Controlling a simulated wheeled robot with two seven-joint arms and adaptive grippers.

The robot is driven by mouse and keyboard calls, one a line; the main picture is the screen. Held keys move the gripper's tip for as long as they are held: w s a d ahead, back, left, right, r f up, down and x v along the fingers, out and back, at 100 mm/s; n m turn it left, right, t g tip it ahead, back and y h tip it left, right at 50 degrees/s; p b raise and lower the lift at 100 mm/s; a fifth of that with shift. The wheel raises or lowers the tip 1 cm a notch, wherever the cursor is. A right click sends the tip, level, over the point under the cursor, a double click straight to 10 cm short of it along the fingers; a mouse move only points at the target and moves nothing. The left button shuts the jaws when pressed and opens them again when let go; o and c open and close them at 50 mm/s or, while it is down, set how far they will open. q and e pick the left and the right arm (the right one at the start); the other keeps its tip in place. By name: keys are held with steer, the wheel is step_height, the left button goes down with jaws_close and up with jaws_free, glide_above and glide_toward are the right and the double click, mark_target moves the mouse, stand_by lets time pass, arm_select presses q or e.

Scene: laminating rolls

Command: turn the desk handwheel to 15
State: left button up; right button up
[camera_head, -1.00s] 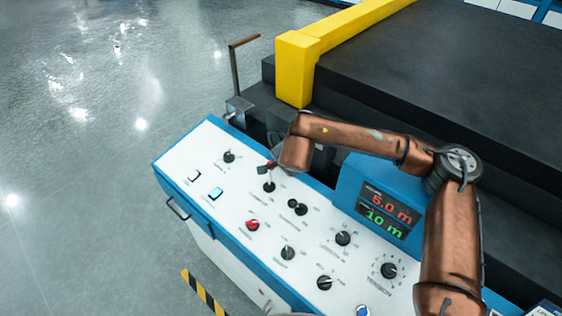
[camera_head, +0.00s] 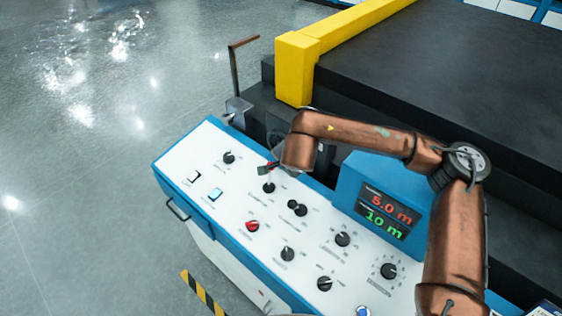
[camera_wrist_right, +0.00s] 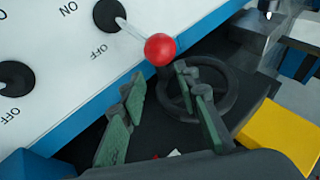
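The desk handwheel (camera_wrist_right: 229,98) is a dark spoked wheel beyond my right gripper in the right wrist view. My right gripper (camera_wrist_right: 160,76) is open, its two green-padded fingers apart with nothing between them. One finger overlaps the wheel in the picture; I cannot tell whether it touches. In the head view my right arm reaches over the back edge of the control desk (camera_head: 228,189), and its wrist largely hides the gripper. The desk display (camera_head: 384,214) reads 5.0 m in red and 10 m in green. My left gripper is not in view.
A lever with a red ball knob (camera_wrist_right: 160,49) stands close to the fingertips. Black knobs (camera_head: 343,239) and a red knob (camera_head: 252,226) cover the desk panel. A yellow beam (camera_head: 297,70) and a dark machine bed (camera_head: 450,75) lie behind. Open floor is at left.

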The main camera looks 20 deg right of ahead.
steer(key=v, duration=0.8)
steer(key=shift+s+r, duration=0.1)
steer(key=shift+s, duration=0.1)
